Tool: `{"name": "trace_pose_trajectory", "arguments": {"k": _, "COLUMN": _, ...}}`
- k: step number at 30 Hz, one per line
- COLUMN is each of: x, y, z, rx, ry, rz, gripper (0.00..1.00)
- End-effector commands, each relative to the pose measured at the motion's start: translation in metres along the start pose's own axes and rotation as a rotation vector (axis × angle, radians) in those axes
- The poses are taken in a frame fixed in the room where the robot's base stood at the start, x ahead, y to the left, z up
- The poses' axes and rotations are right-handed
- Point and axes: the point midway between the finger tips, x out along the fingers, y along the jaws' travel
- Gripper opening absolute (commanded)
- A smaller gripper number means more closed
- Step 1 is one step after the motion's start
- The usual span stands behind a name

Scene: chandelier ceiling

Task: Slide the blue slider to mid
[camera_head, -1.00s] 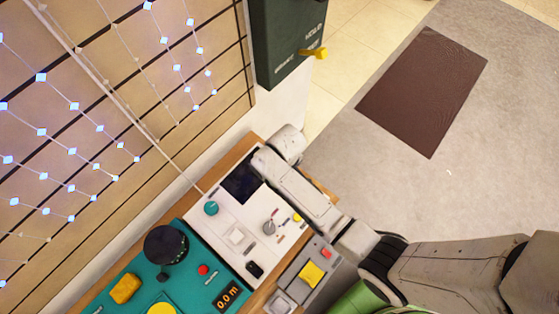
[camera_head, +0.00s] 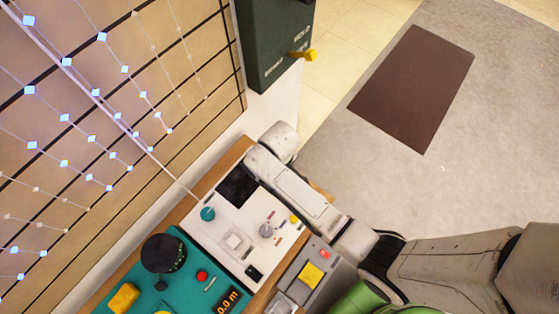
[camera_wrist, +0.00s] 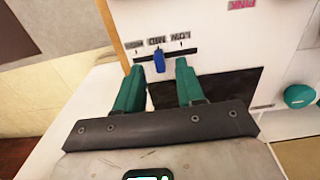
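The blue slider (camera_wrist: 159,61) shows in the wrist view as a small upright knob on a dark slot in a white panel (camera_wrist: 225,50). Three labels run along the slot, upside down: HIGH at left, MID (camera_wrist: 157,41) in the middle and LOW at right. The knob stands about level with MID. My gripper (camera_wrist: 157,66) is open, with one green finger on each side of the knob and visible gaps to both. In the head view my arm hides the slider and the fingers.
The white panel (camera_head: 220,219) carries a teal knob (camera_head: 208,213) and other controls. A teal panel (camera_head: 190,290) lies beside it, and a grey box with a yellow button (camera_head: 310,274) stands near my arm. A dark green wall box (camera_head: 275,45) is above.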

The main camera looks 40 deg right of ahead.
Motion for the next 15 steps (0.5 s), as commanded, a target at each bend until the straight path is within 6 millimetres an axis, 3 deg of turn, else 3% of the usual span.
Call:
{"name": "trace_pose_trajectory", "arguments": {"k": 9, "x": -0.06, "y": 0.0, "z": -0.001, "rx": 0.0, "ry": 0.003, "rz": 0.0, "gripper": 0.38}}
{"name": "trace_pose_trajectory", "arguments": {"k": 15, "x": -0.08, "y": 0.0, "z": -0.001, "rx": 0.0, "ry": 0.001, "rz": 0.0, "gripper": 0.38}}
